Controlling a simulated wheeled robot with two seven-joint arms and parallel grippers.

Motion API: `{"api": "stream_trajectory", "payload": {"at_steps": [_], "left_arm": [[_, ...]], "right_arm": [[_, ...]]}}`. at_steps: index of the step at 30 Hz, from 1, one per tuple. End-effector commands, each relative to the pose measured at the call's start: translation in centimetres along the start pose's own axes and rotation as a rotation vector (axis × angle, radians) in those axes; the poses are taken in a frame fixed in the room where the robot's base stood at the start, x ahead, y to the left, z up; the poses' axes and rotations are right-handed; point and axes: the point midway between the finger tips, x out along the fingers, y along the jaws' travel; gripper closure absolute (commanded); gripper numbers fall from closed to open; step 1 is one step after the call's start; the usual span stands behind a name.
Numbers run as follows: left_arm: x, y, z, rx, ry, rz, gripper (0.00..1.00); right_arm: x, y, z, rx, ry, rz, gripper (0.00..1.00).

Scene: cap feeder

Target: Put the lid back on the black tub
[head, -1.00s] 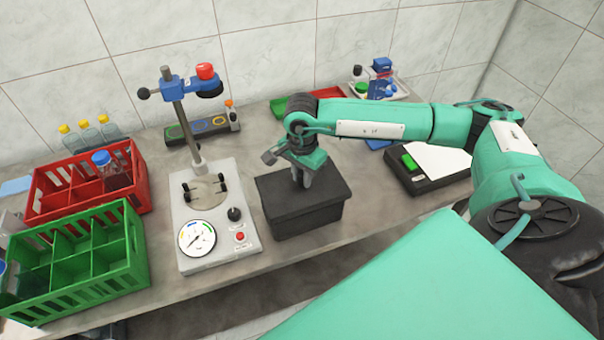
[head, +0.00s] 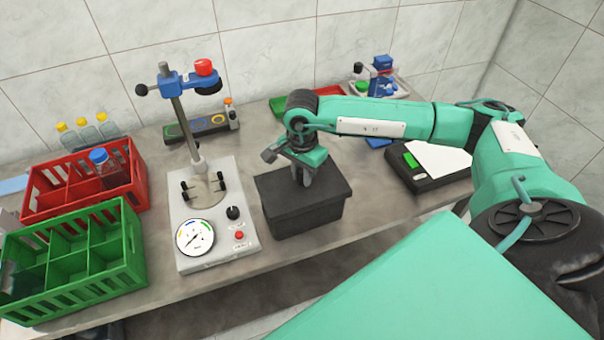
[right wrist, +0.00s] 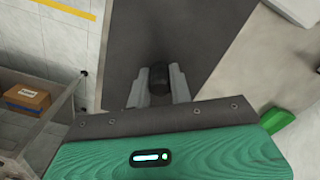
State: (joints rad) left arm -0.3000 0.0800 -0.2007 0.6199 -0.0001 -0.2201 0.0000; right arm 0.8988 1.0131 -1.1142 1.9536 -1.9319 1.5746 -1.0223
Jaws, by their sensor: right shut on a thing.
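The black tub (head: 305,219) stands on the bench, right of the gauge stand. Its dark lid (head: 334,187) lies over its top and looks level, with no clear gap at the front edge. My right gripper (head: 303,179) points down over the lid and is shut on the lid's knob. In the right wrist view, the black knob (right wrist: 159,78) sits between the two fingers, with the dark lid surface (right wrist: 165,30) beyond. The fingers hide part of the knob. My left gripper is not in view.
A gauge stand (head: 218,255) stands close left of the tub. A green crate (head: 75,280) and a red crate (head: 50,210) are farther left. A black box with a white sheet (head: 420,185) lies to the right. Bare bench lies right of the tub.

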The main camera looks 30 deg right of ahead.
Motion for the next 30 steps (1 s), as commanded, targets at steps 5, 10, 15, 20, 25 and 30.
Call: {"api": "stream_trajectory", "payload": {"at_steps": [5,10,15,20,25,30], "left_arm": [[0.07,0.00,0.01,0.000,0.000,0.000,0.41],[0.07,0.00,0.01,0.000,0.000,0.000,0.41],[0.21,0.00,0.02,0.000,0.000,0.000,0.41],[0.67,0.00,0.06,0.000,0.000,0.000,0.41],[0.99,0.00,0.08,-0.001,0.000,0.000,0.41],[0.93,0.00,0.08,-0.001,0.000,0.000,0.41]], "right_arm": [[-0.03,-0.01,-0.01,0.000,0.000,-0.001,0.99],[-0.03,-0.01,-0.01,0.000,0.000,-0.001,0.99],[0.06,-0.02,-0.01,0.000,0.000,-0.001,0.99],[0.24,-0.03,-0.01,0.000,0.000,-0.001,0.99],[0.28,-0.04,0.00,0.000,0.000,-0.002,0.99],[0.20,-0.03,0.00,0.000,0.000,-0.001,0.99]]}}
